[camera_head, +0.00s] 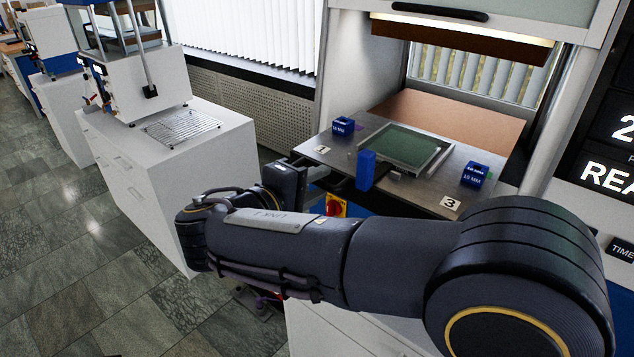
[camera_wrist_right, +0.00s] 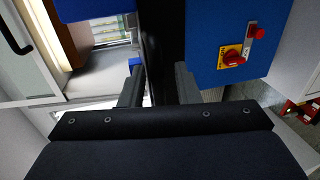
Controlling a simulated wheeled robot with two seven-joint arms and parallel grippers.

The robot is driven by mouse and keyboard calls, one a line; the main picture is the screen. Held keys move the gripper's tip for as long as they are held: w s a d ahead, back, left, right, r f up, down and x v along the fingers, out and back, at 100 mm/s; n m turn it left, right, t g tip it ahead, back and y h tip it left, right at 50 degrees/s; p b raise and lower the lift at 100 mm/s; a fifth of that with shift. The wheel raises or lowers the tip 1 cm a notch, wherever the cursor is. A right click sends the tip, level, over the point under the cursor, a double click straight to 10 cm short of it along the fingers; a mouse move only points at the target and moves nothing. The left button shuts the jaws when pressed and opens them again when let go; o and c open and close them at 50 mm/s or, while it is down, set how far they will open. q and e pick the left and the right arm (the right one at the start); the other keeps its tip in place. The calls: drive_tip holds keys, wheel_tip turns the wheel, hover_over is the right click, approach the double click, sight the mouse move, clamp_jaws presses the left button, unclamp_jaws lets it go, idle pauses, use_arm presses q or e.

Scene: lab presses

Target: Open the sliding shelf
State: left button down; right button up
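The sliding shelf (camera_head: 413,183) is a grey metal plate at the front of the press. A framed green pad (camera_head: 400,145) lies on it. An upright blue block (camera_head: 367,171) stands at its front edge; a blue part (camera_wrist_right: 95,9) shows at the top of the right wrist view. My right gripper (camera_head: 345,178) is at the shelf's front edge, close to the upright block. In the right wrist view my right gripper (camera_wrist_right: 158,88) has its fingers apart, with a dark strip between them. Whether they touch it I cannot tell. My left gripper is out of view.
Small blue 10 MM blocks (camera_head: 343,126) (camera_head: 475,174) sit on the shelf. A red switch on a yellow plate (camera_head: 336,206) is below its front. A white cabinet (camera_head: 165,150) carries another press at left. A display (camera_head: 610,150) stands at right. Tiled floor (camera_head: 60,235) is free at left.

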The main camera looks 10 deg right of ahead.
drive_tip(key=shift+w+d, duration=0.1)
drive_tip(key=shift+d, duration=0.05)
drive_tip(key=b+v, duration=0.1)
drive_tip(key=v, duration=0.7)
